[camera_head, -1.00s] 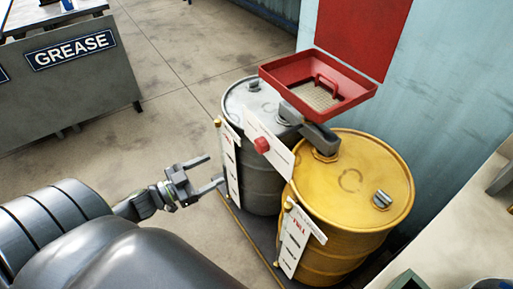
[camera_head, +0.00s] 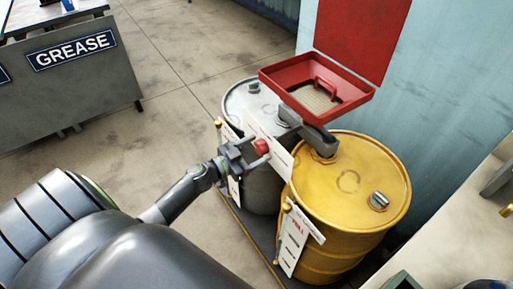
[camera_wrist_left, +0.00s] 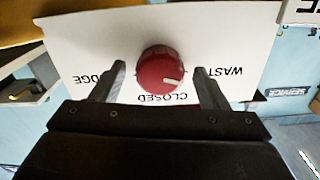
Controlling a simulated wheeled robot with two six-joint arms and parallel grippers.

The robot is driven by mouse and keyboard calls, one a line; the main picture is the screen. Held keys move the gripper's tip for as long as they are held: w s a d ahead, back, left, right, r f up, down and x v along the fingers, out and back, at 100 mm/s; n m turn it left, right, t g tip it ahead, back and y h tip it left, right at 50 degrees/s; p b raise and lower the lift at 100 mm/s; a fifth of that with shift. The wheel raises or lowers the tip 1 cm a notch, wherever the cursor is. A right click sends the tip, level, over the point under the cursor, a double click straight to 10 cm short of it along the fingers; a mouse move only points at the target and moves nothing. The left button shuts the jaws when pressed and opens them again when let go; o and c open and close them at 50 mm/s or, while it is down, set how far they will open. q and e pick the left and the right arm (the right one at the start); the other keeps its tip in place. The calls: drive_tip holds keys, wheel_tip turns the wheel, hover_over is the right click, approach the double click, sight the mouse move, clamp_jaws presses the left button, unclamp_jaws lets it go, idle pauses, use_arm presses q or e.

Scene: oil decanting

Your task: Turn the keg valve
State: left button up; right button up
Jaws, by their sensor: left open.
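The valve is a red round knob (camera_head: 262,146) on a white label plate (camera_head: 281,157), in front of the two drums. The plate (camera_wrist_left: 225,35) reads upside down there, with WAST… at right and …DGE at left. My left gripper (camera_head: 258,152) is open, with one finger on each side of the knob (camera_wrist_left: 161,85); gaps show between fingers and knob. My right gripper is not in view.
A yellow drum (camera_head: 352,185) stands at right and a grey drum (camera_head: 262,187) behind left. A red funnel tray (camera_head: 345,104) sits above them. A GREASE bench (camera_head: 75,90) is at upper left. Open floor (camera_head: 185,70) lies between.

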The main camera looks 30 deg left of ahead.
use_arm(q)
drive_tip(key=shift+w+d, duration=0.15)
drive_tip(key=shift+w, duration=0.1)
drive_tip(key=c, duration=1)
